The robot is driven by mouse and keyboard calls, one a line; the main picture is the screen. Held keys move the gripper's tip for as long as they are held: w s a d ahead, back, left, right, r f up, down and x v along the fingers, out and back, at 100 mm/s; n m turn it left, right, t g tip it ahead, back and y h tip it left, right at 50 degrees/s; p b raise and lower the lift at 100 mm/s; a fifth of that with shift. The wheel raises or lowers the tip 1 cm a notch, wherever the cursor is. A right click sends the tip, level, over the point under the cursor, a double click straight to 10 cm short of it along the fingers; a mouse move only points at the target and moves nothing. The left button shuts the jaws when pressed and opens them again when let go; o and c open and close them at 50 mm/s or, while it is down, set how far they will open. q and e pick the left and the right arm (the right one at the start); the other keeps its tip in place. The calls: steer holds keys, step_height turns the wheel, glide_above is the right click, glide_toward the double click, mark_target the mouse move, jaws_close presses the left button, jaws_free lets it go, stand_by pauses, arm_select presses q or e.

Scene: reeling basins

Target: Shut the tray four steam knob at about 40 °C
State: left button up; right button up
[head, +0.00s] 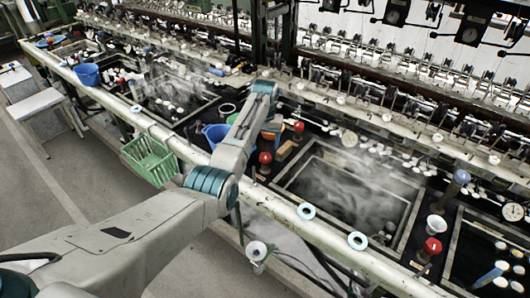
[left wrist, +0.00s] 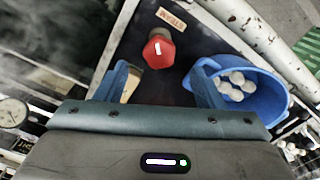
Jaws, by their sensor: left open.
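A red steam knob (left wrist: 158,50) with a white mark on its top shows in the left wrist view, beside a small STEAM label (left wrist: 172,20). In the head view it appears as the red knob (head: 265,157) at the left of a steaming basin (head: 345,190). My left gripper (left wrist: 163,68) is open, with one blue finger to each side of the knob's near end; contact is not visible. In the head view the gripper (head: 269,134) is partly hidden by my arm. A round dial (left wrist: 12,112) is at the left wrist view's edge; its reading is too small to tell.
A blue bowl of white cocoons (left wrist: 250,95) is close to the right finger. Other red knobs stand at the back (head: 298,127) and the right (head: 432,246). A white front rail (head: 285,208) runs along the bench, and a green basket (head: 150,158) hangs from it.

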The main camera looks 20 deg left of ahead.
mark_target(265, 156)
arm_select(q)
steer(key=shift+r+b, duration=0.45)
steer(key=shift+r, duration=1.9)
stand_by(5.7)
